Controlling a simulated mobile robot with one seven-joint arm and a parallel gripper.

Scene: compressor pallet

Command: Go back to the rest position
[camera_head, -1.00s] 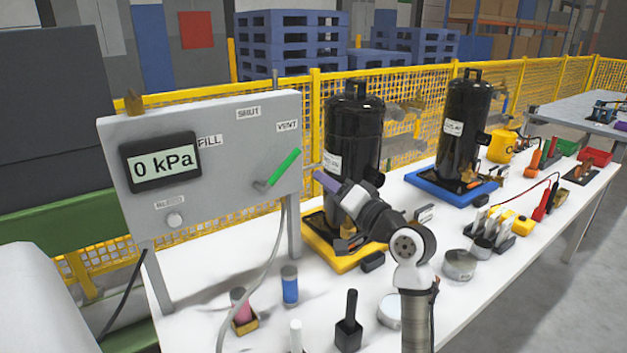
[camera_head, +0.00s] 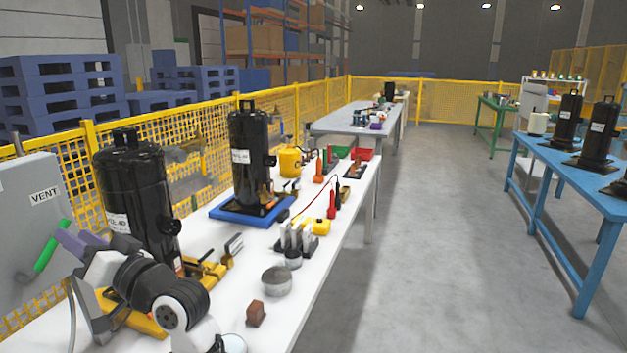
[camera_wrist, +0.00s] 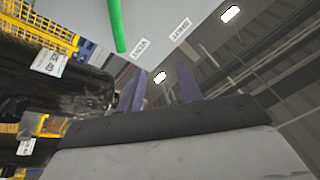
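My gripper (camera_head: 72,238) is at the lower left of the head view, beside the green lever (camera_head: 52,246) of the grey panel. In the wrist view its two purple fingers (camera_wrist: 158,84) stand apart with nothing between them, so it is open and empty. The green lever also shows in the wrist view (camera_wrist: 117,26), beyond the fingers and apart from them. In the head view the fingertips overlap the lever's surroundings, and the gap between them is hard to judge. My arm's wrist covers part of the table's near end.
A black compressor (camera_head: 137,190) stands just behind my gripper on a yellow base (camera_head: 130,318). Another compressor (camera_head: 250,150) stands on a blue base (camera_head: 252,212). A metal tin (camera_head: 276,281) and a brown block (camera_head: 256,313) are on the white table. The floor (camera_head: 440,240) to the right is clear.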

